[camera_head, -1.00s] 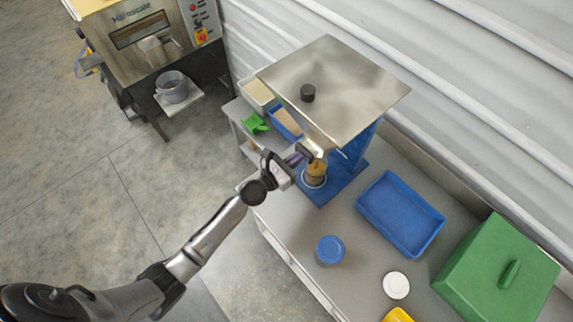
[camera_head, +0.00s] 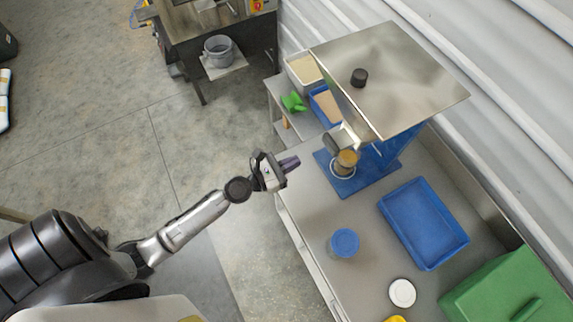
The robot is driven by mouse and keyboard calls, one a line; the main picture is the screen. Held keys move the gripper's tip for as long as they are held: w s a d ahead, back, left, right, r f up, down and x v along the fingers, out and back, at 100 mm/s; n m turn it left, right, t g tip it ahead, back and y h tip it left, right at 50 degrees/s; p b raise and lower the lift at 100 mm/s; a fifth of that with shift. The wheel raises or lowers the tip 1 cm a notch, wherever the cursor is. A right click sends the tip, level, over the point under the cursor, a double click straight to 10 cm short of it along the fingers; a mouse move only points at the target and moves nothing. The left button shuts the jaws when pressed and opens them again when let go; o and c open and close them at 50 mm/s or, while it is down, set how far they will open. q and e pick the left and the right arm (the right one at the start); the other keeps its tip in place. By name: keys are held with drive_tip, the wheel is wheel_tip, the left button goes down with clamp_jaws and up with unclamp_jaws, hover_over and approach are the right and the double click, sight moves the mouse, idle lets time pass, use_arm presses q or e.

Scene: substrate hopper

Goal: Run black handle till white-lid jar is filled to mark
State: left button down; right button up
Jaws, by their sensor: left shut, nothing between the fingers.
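The hopper (camera_head: 390,75) has a flat metal top with a black knob (camera_head: 359,77) and stands on a blue base. A metal spout (camera_head: 341,137) juts from its front side. Under the spout an open jar (camera_head: 344,168) with brown substrate showing stands upright on the blue base; its fill mark cannot be made out. A round white lid (camera_head: 402,293) lies flat on the table. My left gripper (camera_head: 291,163) is shut and empty, left of the jar and apart from it, over the table's front edge. I cannot make out a black run handle. My right gripper is out of view.
A blue-lidded jar (camera_head: 344,242) stands in front of the hopper. A blue tray (camera_head: 424,222) and a green box (camera_head: 505,285) lie to the right. Bins and a green scoop (camera_head: 293,102) are behind at left. A grey pot (camera_head: 219,51) stands on a separate shelf.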

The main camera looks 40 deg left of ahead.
use_arm(q)
drive_tip(key=shift+v, duration=0.85)
idle(0.6)
idle(0.6)
